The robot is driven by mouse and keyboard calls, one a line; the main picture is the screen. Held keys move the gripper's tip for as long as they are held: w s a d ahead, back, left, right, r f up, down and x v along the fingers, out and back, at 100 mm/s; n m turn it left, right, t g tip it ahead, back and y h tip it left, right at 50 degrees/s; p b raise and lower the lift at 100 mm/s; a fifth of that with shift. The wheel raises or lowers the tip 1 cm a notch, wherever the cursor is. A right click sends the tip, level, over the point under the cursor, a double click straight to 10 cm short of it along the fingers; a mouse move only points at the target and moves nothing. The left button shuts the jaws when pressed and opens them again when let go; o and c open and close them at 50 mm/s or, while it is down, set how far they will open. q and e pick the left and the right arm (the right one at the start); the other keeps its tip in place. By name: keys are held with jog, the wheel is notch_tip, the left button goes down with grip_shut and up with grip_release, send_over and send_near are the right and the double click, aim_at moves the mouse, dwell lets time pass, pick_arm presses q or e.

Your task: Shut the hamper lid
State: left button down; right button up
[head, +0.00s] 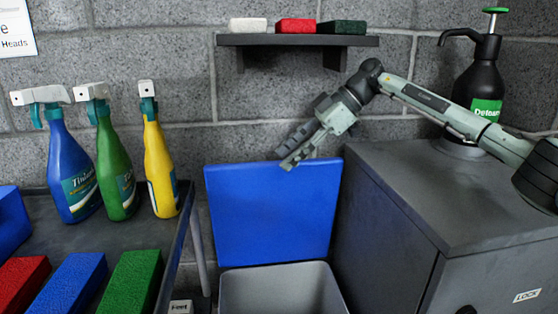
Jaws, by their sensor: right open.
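The hamper lid (266,220) is a blue square panel. It stands upright, raised behind the grey hamper (229,293), whose top is open and whose lower part is cut off by the picture's bottom edge. My right gripper (287,161) comes in from the right, over the cabinet. My left gripper is not in view.
A grey cabinet (440,195) bearing a black pump bottle (476,85) stands close right of the hamper. A dark cart (60,248) with spray bottles and coloured pads is on the left. A wall shelf (298,41) with three pads hangs above. The hamper's opening looks clear.

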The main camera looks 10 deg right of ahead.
aim_at(279, 162)
jog(key=shift+x, duration=1.7)
jog(key=shift+w, duration=0.1)
grip_shut()
